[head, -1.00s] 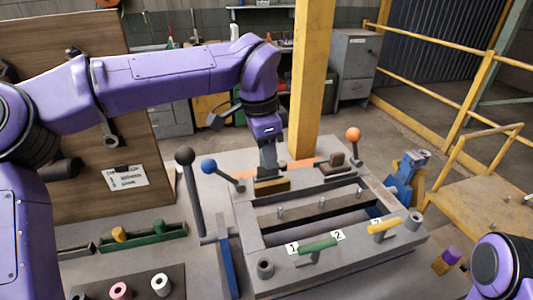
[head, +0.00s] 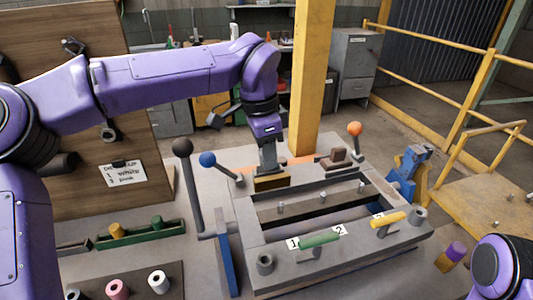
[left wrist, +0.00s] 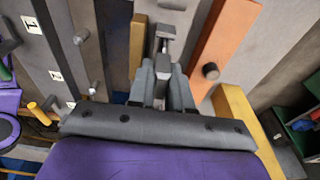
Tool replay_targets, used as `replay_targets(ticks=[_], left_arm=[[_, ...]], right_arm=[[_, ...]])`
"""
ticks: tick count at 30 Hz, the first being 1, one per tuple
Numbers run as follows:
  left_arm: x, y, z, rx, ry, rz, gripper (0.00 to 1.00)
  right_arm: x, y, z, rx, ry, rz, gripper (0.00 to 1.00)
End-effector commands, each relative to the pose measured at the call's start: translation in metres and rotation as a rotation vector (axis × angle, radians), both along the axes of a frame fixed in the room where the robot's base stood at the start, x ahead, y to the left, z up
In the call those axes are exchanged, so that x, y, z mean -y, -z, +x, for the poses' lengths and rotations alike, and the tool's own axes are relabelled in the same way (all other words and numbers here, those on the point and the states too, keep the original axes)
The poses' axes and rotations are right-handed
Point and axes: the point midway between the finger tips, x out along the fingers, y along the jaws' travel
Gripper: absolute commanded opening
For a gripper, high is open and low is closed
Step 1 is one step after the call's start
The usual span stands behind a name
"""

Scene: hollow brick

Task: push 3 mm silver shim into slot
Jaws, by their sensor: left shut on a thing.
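My left gripper (head: 268,168) points down at the rear left of the grey machine frame (head: 340,268). In the left wrist view its fingers (left wrist: 161,88) are closed on a narrow silver-grey piece (left wrist: 162,46), which looks like the shim; its thickness cannot be told. A brass-yellow block (head: 272,183) shows right at the fingertips in the head view. The fingers hide the contact, and I cannot tell which gap is the slot. My right gripper is out of view; only a purple part of my right arm shows at the lower right.
A black-knobbed lever (head: 190,185) and a blue-knobbed lever (head: 222,169) stand left of my gripper. An orange bar (left wrist: 220,45) lies beside the fingers. Green (head: 318,241) and yellow (head: 387,219) handles are at the front. A blue clamp (head: 405,178) stands at the right.

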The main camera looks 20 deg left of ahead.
Motion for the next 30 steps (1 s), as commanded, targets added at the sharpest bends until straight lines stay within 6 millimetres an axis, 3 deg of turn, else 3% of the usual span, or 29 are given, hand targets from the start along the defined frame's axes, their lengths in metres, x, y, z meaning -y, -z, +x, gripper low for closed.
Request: replay_targets(ticks=[12, 13, 15, 25, 30], left_arm=[[0.000, 0.007, 0.000, 0.000, 0.000, 0.000, 0.00], [0.000, 0.007, 0.000, 0.000, 0.000, 0.000, 0.25], [0.000, 0.006, 0.000, 0.000, 0.000, 0.000, 0.48], [0.000, 0.003, 0.000, 0.001, 0.000, 0.001, 0.49], [-0.003, -0.028, -0.002, 0.005, -0.003, 0.000, 0.49]], right_arm=[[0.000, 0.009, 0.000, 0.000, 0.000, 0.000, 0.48], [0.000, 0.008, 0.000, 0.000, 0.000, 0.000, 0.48], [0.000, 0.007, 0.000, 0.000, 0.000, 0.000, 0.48], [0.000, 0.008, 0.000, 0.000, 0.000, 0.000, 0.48], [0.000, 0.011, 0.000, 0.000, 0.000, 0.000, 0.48]])
